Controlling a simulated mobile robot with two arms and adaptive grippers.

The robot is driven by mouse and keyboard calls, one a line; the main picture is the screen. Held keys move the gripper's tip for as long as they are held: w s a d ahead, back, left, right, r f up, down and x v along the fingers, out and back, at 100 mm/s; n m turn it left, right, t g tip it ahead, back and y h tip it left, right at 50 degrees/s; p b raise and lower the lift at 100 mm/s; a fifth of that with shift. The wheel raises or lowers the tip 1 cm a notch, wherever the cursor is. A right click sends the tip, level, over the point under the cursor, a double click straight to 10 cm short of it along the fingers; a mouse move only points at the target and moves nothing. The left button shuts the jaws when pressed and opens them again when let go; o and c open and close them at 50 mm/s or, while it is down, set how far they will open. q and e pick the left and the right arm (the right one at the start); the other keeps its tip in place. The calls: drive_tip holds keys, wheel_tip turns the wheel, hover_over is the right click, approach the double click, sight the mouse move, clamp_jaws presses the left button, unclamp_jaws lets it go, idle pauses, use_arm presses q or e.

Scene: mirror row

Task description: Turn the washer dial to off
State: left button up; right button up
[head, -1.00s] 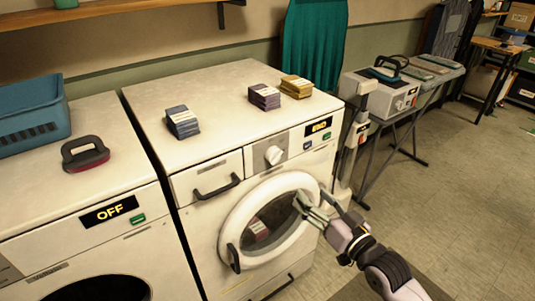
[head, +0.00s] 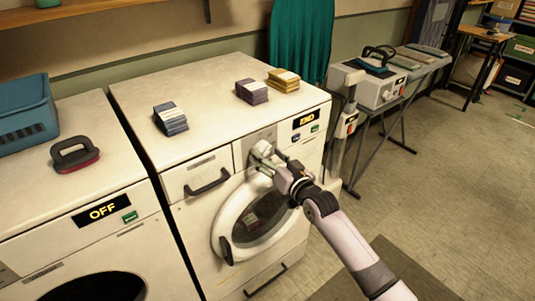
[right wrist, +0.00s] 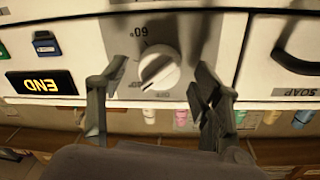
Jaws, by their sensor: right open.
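The washer (head: 196,198) with a display reading END (head: 304,119) stands in the middle of the head view. Its round white dial (right wrist: 158,67) sits on a grey panel between the display and the soap drawer; the right wrist view is upside down and shows the dial's pointer and the mark 60. My right gripper (right wrist: 160,95) is open, with one finger on each side of the dial in that view. In the head view my right gripper (head: 263,157) is at the dial and partly covers it. I cannot tell whether the fingers touch it. My left gripper is not in view.
The round door (head: 232,222) is below the dial, and the soap drawer handle (head: 207,183) is left of it. Several stacks, one blue (head: 170,119), lie on top. Another washer showing OFF (head: 101,210) stands at left.

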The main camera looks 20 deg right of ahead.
drive_tip(key=shift+w+a, duration=0.1)
drive_tip(key=shift+w, duration=0.25)
drive_tip(key=shift+c, duration=0.3)
drive_tip(key=c, duration=1.1)
